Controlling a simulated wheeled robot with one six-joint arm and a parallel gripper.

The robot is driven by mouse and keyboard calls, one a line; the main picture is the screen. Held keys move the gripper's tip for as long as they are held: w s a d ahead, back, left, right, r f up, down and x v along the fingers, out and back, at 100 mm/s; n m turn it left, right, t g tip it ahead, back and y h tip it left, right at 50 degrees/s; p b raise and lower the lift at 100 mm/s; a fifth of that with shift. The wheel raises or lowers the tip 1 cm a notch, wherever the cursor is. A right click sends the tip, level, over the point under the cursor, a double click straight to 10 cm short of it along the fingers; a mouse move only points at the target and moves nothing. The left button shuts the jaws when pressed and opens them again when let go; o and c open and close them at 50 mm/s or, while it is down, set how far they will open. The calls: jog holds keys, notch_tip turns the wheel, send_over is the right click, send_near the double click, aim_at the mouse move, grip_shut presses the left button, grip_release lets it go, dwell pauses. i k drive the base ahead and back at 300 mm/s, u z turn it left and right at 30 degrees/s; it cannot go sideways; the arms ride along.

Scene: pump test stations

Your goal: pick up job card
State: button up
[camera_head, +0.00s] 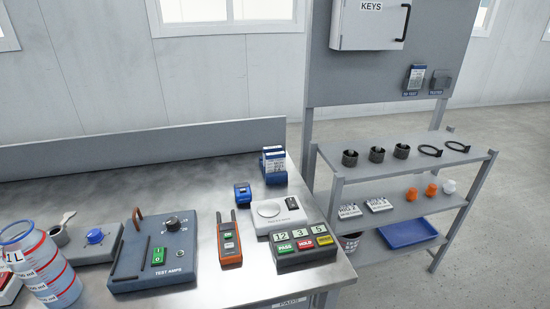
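A blue and white card (417,75) stands upright in a small holder labelled TO TEST (412,94) on the grey back panel at upper right; it looks like a job card. Beside it, a dark holder labelled TESTED (439,81) shows no card that I can make out. A blue item with white printed faces (274,161) stands at the bench's back right corner; its print is too small to read. My gripper is not in view.
The metal bench (130,183) holds a test amps box (180,270), an orange meter (229,243), a scale (269,212), a PASS/HOLD button box (305,251) and a striped can (43,270). The shelf unit (365,175) holds dark rings and a blue tray (407,233). A key cabinet (368,27) hangs above.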

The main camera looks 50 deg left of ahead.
aim_at(275, 163)
jog(key=u, duration=0.35)
jog(key=i, duration=0.7)
jog(key=u, duration=1.1)
jog(key=i, duration=0.55)
jog(key=u, duration=0.6)
